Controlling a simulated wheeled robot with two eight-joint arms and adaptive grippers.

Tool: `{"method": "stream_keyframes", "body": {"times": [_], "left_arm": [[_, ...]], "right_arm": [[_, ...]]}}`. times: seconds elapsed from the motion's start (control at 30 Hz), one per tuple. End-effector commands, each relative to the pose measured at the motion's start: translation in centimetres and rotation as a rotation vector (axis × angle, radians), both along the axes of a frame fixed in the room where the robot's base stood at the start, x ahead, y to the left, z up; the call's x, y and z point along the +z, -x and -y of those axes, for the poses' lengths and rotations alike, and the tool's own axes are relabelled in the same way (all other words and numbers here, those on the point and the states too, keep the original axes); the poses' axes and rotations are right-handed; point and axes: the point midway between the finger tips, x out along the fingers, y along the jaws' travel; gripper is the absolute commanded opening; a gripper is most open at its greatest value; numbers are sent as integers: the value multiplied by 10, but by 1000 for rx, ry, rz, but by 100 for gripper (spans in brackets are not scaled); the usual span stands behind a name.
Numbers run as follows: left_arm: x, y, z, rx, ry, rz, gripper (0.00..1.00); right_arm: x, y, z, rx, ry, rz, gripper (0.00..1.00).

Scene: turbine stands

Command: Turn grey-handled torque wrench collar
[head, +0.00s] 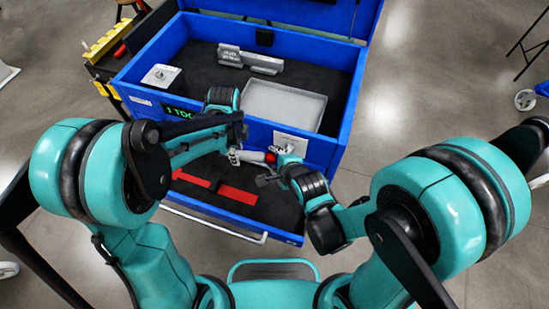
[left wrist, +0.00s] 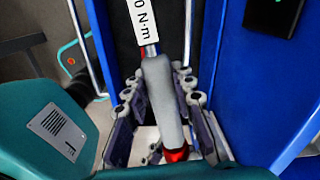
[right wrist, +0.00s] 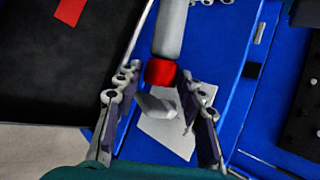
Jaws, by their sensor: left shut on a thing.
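The torque wrench has a grey handle (left wrist: 160,95) and a red collar (left wrist: 176,154) near its end. In the head view, the grey handle (head: 252,156) and red collar (head: 271,157) show small, above the open drawer. My left gripper (head: 236,152) is shut on the grey handle, its fingers on both sides of it. My right gripper (right wrist: 160,82) is open, with the red collar (right wrist: 160,72) between its fingertips and gaps on both sides. A pale end piece (right wrist: 157,104) lies past the collar. The wrench's head is hidden.
A blue tool chest (head: 345,125) has its lid raised. Its open drawer (head: 285,236) holds red pieces (head: 238,195). A grey tray (head: 283,103) and a grey block (head: 250,60) are on top. A yellow-edged cart (head: 104,42) stands at the left.

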Motion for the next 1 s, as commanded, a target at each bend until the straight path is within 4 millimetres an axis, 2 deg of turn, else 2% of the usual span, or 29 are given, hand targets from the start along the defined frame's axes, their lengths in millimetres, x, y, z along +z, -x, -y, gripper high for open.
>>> {"method": "stream_keyframes", "body": {"times": [0.47,1.0], "left_arm": [[0,0,0,1,-1,-1,0],[0,0,0,1,-1,-1,0]], "right_arm": [[4,3,2,0,1,-1,52],[38,39,18,-1,0,-1,52]]}}
